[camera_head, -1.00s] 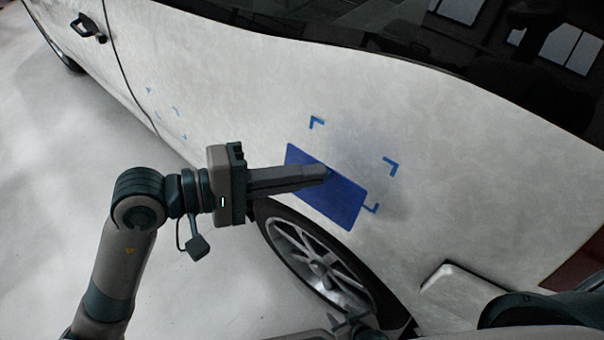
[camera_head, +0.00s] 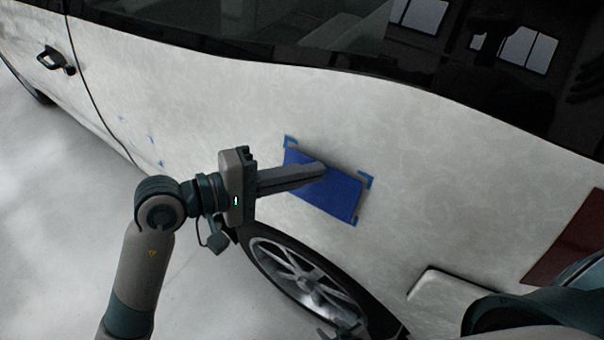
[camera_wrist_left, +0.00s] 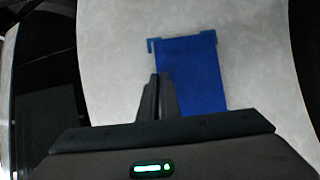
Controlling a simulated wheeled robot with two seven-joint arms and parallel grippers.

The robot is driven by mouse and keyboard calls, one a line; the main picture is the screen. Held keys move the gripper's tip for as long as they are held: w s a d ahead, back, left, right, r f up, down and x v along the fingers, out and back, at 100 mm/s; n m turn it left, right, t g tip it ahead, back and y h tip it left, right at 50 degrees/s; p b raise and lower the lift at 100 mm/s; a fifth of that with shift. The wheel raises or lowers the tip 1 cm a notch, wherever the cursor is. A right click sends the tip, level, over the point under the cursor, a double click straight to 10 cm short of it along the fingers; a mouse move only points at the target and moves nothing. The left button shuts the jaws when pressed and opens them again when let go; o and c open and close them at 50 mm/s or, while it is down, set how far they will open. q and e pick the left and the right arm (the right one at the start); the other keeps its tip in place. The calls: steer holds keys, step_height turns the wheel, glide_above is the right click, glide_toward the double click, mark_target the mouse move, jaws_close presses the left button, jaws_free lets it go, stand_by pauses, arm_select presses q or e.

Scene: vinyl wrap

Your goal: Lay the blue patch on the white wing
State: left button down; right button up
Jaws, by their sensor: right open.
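The blue patch (camera_head: 341,196) is a flat rectangle over the white wing (camera_head: 430,170), above the wheel arch. Blue corner marks (camera_head: 367,180) frame it closely at its upper and right corners. My left gripper (camera_head: 318,171) is shut on the patch and crosses its upper left part. In the left wrist view the fingers (camera_wrist_left: 157,92) lie together at the left edge of the patch (camera_wrist_left: 195,75), with a corner mark (camera_wrist_left: 152,45) at its top left. Whether the patch touches the wing cannot be told. My right gripper (camera_head: 342,331) is open, low by the wheel.
The wheel (camera_head: 300,275) is below the patch. Dark windows (camera_head: 480,90) run above the wing. A white raised piece (camera_head: 445,292) and a dark red panel (camera_head: 572,240) are at the lower right. Small blue marks (camera_head: 151,139) are on the car body at left.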

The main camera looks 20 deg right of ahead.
stand_by(0.4)
arm_select(q)
steer(key=shift+w+d+f+b, duration=0.1)
steer(key=shift+w+d+b, duration=0.2)
steer(key=shift+d, duration=0.05)
stand_by(0.8)
steer(key=shift+b, duration=0.4)
stand_by(1.5)
stand_by(0.6)
steer(key=c, duration=1.9)
jaws_free()
steer(key=shift+w, duration=0.1)
